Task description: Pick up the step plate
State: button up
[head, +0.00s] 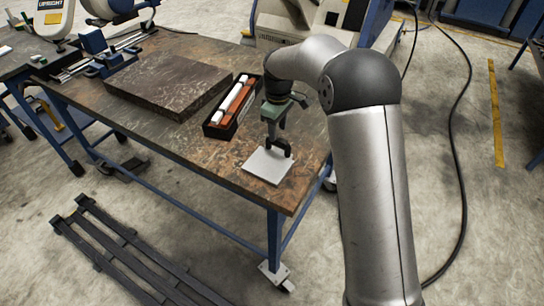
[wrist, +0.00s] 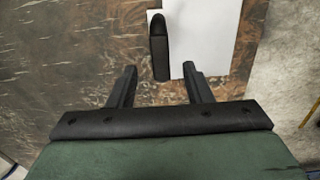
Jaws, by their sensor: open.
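A flat white plate, which I take for the step plate (head: 262,170), lies on the brown worktable near its front right corner. It also shows in the wrist view (wrist: 205,35). A black rounded upright piece (wrist: 159,50) stands at the plate's left edge in the wrist view; I cannot tell whether it is part of the plate. My gripper (wrist: 160,72) is open, its two dark fingers apart, one on each side of the black piece's near end. In the head view my gripper (head: 276,138) points down just above the plate. Contact is not visible.
A black tray (head: 218,131) with white and reddish bars lies just left of my gripper. A dark slab (head: 168,82) lies farther back left. A blue and grey device (head: 100,50) stands at the far left. The table (head: 160,135) is clear at its front left.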

aim_at(278, 138)
jog(key=shift+s+d+f+p, duration=0.1)
jog(key=shift+f+p, duration=0.2)
jog(key=shift+f, duration=1.4)
jog(key=shift+s+d+f+p, duration=0.1)
jog(key=shift+f+p, duration=0.15)
jog(key=shift+f, duration=1.4)
jog(key=shift+w+a+r, duration=0.1)
grip_shut()
